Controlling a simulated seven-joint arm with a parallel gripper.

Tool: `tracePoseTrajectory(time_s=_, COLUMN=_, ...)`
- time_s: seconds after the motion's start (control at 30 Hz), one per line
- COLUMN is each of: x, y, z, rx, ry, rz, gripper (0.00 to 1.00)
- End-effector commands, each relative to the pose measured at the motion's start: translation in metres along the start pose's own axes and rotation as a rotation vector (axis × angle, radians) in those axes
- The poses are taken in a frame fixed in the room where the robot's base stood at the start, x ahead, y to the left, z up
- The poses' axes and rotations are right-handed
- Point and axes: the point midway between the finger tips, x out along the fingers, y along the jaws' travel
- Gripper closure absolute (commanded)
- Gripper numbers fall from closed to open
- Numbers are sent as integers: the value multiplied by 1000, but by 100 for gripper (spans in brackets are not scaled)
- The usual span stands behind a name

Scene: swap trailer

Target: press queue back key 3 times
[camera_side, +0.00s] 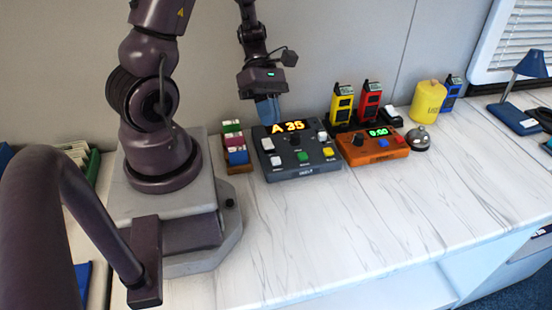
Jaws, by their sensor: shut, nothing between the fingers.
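The dark queue console (299,172) sits on the marble-patterned counter. Its orange display (288,127) reads "A 35". Its top carries white, green and yellow keys and a dark knob; the labels are too small to read, so I cannot tell which is the back key. My gripper (268,112) is shut and empty, pointing down at the console's back left corner. The fingers are just above or beside the left end of the display; I cannot tell whether they touch it. A white key (267,144) lies just in front of the fingers.
A rack of coloured blocks (236,150) stands left of the console. An orange timer box (372,147) reading "0:00", a bell (418,139), yellow (342,103) and red (369,100) handsets and a yellow canister (427,101) stand to the right. The counter in front is clear.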

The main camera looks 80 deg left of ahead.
Motion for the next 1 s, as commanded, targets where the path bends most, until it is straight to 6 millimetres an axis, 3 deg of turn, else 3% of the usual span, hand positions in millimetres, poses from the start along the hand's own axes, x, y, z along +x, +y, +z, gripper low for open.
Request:
tracePoseTrajectory(time_s=0.1, x=-2, y=12, z=6, rx=-210, ry=-77, rz=35, gripper=100)
tracePoseTrajectory(time_s=0.23, x=-3, y=14, z=12, rx=-311, ry=-109, rz=38, gripper=100)
tracePoseTrajectory(time_s=0.73, x=0, y=14, z=11, rx=-336, ry=-107, rz=33, gripper=100)
tracePoseTrajectory(time_s=1.0, x=23, y=25, z=-7, rx=-338, ry=-106, rz=31, gripper=100)
